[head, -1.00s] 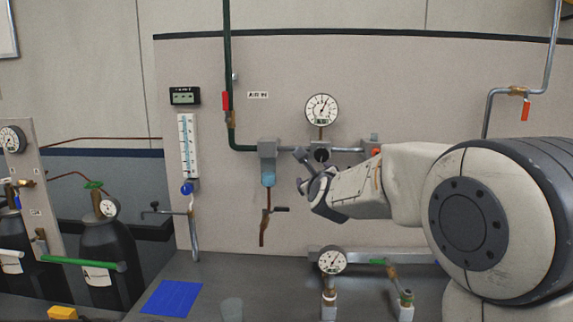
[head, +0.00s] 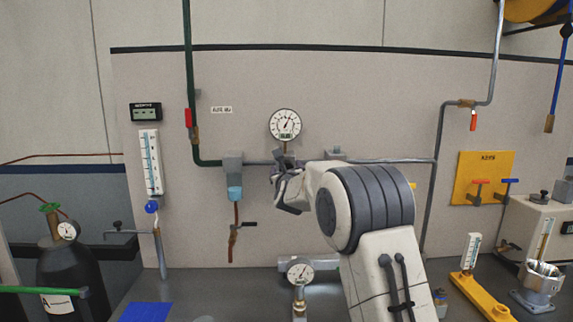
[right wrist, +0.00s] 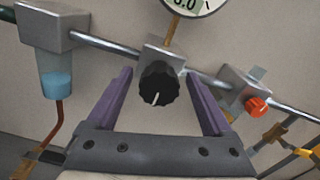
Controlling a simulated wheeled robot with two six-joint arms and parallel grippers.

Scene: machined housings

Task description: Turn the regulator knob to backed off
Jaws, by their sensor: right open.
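The regulator knob (right wrist: 158,85) is black and ribbed, with a white pointer line directed down in the right wrist view. It sits on the front of a grey regulator block (right wrist: 163,52) on the pipe, below a round gauge (head: 285,124). My right gripper (right wrist: 158,76) is open, with one purple finger on each side of the knob; I cannot tell whether either touches it. In the head view the right gripper (head: 279,168) is in front of the regulator and hides the knob. My left gripper is not in view.
Left of the regulator hangs a filter with a blue bowl (head: 235,193). To its right on the pipe is a block with an orange-red knob (right wrist: 256,104). A lower gauge (head: 300,270) stands on the bench below. A blue mat (head: 147,312) lies at the bench's front left.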

